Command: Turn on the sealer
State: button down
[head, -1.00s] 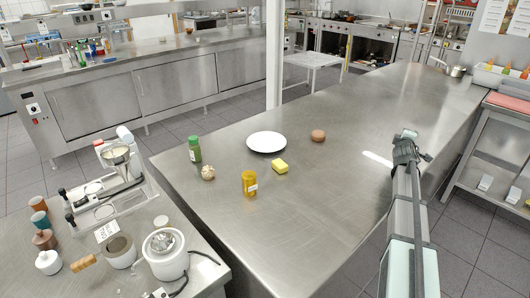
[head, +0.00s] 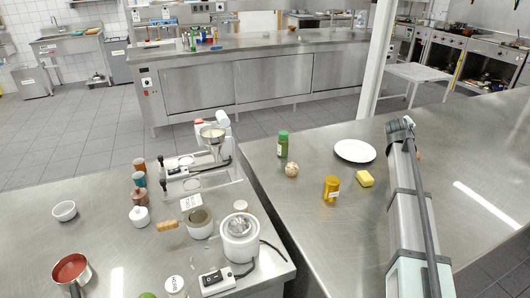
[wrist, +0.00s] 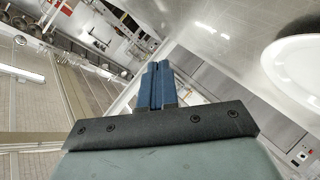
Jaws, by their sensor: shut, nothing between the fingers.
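A white machine with black-tipped levers and a metal bowl on top, which looks like the sealer (head: 182,178), stands on the left counter in the head view. I cannot make out a power switch on its body. A white switch box with a black rocker (head: 214,281) lies near the counter's front edge; I cannot tell which device it serves. My gripper (wrist: 157,68) shows blue fingers shut and empty in the wrist view. In the head view my arm reaches over the right counter, far right of the machine. The wrist view does not show the machine.
A white round appliance (head: 240,240) with a black cable and a wooden-handled pot (head: 200,222) stand in front of the machine.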

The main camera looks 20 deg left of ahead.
jog(key=s+a+r+m+g+y, duration=0.15)
jog(key=s+a, duration=0.35)
jog(key=a, duration=1)
jog(key=s+a+r+g+y, duration=0.1)
jog(key=s+a+r, duration=0.3)
jog(key=a, duration=1.1)
jog(key=s+a+r+m+g+y, duration=0.1)
jog(key=s+a, duration=0.5)
jog(key=a, duration=0.9)
jog(key=s+a+r+m+g, duration=0.1)
jog(key=s+a+r, duration=0.1)
jog(key=s+a, duration=0.7)
jog(key=s+a+r+g, duration=0.1)
jog(key=s+a+r, duration=0.1)
jog(key=s+a, duration=0.65)
jog(key=s+a+f+n+g, duration=0.1)
jog(key=s+a+n+g, duration=0.1)
jog(key=s, duration=0.5)
jog(key=s+a+f+n+g+y, duration=0.1)
jog(key=s+a+f+n+g, duration=0.1)
jog(key=s+a, duration=0.3)
jog(key=shift+s+a+f+g, duration=0.2)
jog(key=shift+s+g, duration=0.25)
jog(key=shift+s, duration=0.4)
jog(key=shift+w+f, duration=0.1)
send_over(178, 170)
notch_tip(178, 170, down, 12)
jog(key=shift+f, duration=0.65)
